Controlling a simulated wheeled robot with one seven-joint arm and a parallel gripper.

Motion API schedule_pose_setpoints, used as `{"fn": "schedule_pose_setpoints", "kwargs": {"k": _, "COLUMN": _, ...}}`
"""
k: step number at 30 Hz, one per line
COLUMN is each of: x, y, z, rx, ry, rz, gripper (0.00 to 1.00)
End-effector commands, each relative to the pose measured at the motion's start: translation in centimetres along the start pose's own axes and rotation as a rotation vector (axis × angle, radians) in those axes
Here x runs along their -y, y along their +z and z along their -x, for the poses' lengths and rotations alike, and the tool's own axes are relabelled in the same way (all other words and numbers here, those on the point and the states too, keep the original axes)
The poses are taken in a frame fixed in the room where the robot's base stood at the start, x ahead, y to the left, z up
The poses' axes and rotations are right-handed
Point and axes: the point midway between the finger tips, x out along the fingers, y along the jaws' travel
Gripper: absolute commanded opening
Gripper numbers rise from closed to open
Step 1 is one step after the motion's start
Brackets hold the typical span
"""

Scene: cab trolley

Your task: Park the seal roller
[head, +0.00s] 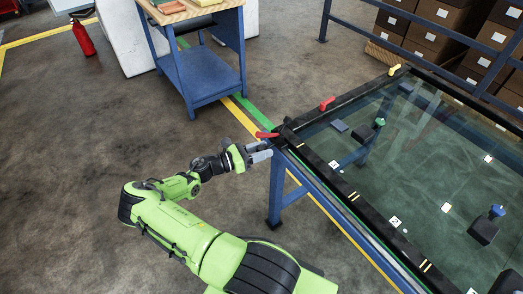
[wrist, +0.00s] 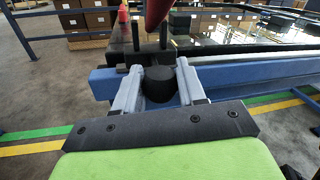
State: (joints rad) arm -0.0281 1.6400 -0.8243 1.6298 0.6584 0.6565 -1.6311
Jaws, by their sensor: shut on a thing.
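My gripper (head: 262,150) is at the near left corner of the glass table, low beside its black edge. In the wrist view the two grey fingers (wrist: 159,88) are closed on either side of a dark round piece (wrist: 158,84), seemingly the seal roller's grip. Its far side is hidden. In the head view the fingers hide most of it. A red lever-like part (head: 267,134) shows just above the fingertips; its lower tip (wrist: 157,12) hangs into the top of the wrist view. I cannot tell whether it is joined to the held piece.
The glass pane (head: 420,150) lies in a black frame with a red lever (head: 327,104) and a yellow lever (head: 395,70) on its far edge. Dark blocks stand on the glass. A blue trolley (head: 203,75) stands behind. Boxes (head: 440,40) are behind a blue rail.

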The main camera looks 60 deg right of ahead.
Motion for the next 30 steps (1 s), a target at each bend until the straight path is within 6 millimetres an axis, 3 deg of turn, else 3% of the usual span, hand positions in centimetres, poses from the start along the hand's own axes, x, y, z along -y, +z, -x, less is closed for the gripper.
{"fn": "schedule_pose_setpoints", "kwargs": {"k": 5, "x": -0.5, "y": 0.5, "z": 0.2, "rx": 0.005, "ry": 0.019, "rz": -0.013, "gripper": 0.00}}
{"fn": "schedule_pose_setpoints", "kwargs": {"k": 6, "x": -0.6, "y": 0.5, "z": 0.2, "rx": 0.005, "ry": 0.019, "rz": -0.014, "gripper": 0.46}}
{"fn": "schedule_pose_setpoints", "kwargs": {"k": 9, "x": -0.5, "y": 0.5, "z": 0.2, "rx": 0.005, "ry": 0.017, "rz": -0.013, "gripper": 0.61}}
{"fn": "schedule_pose_setpoints", "kwargs": {"k": 20, "x": -0.4, "y": 0.3, "z": 0.8, "rx": 0.002, "ry": 0.014, "rz": -0.007, "gripper": 0.63}}
{"fn": "schedule_pose_setpoints", "kwargs": {"k": 23, "x": -0.4, "y": 0.3, "z": 2.8, "rx": 0.002, "ry": 0.017, "rz": -0.007, "gripper": 0.63}}
{"fn": "schedule_pose_setpoints", "kwargs": {"k": 30, "x": -0.4, "y": 0.3, "z": 9.6, "rx": 0.005, "ry": 0.020, "rz": -0.009, "gripper": 0.63}}
